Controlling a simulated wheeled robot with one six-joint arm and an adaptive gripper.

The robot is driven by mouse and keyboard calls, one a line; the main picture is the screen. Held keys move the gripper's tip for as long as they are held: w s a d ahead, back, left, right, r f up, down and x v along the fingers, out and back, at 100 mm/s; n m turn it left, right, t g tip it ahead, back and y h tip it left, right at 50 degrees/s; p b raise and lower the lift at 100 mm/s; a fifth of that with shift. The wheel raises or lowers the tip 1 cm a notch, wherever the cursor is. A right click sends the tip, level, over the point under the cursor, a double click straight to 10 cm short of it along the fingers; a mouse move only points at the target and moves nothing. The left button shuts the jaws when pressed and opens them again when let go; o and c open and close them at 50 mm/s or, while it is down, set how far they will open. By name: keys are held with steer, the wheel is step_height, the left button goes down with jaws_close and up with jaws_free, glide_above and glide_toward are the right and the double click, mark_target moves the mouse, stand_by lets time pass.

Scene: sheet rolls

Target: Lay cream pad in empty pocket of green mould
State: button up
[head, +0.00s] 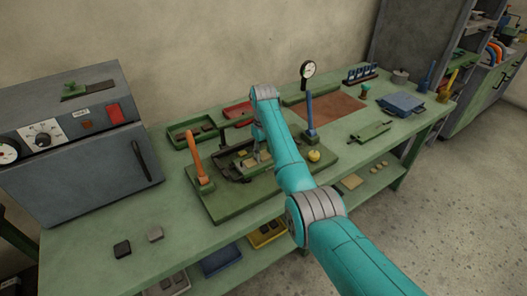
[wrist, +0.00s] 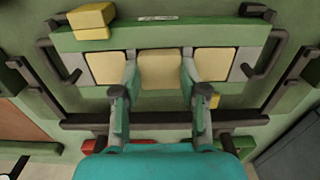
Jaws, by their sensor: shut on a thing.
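The green mould (wrist: 170,36) lies across the wrist view, with a cream pad at its left (wrist: 107,67) and another at its right (wrist: 215,62). My gripper (wrist: 160,76) is shut on a third cream pad (wrist: 160,62), one finger on each side. This held pad is in line between the other two, over the middle of the mould. The fingers hide its sides, and I cannot tell whether it touches the pocket floor. In the head view my gripper (head: 263,155) points down at the mould (head: 245,162), mostly hidden by my arm.
An orange lever (head: 197,165) and a blue lever (head: 310,115) stand beside the mould. A yellow piece (head: 314,156) is at its right; it also shows in the wrist view (wrist: 92,18). A green tray (head: 195,133) is behind. The bench front left is mostly clear.

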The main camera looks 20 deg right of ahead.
steer(key=o, duration=1.1)
steer(key=shift+c, duration=0.2)
steer(key=shift+r, duration=0.1)
step_height(320, 180, up, 12)
steer(key=shift+f, duration=0.2)
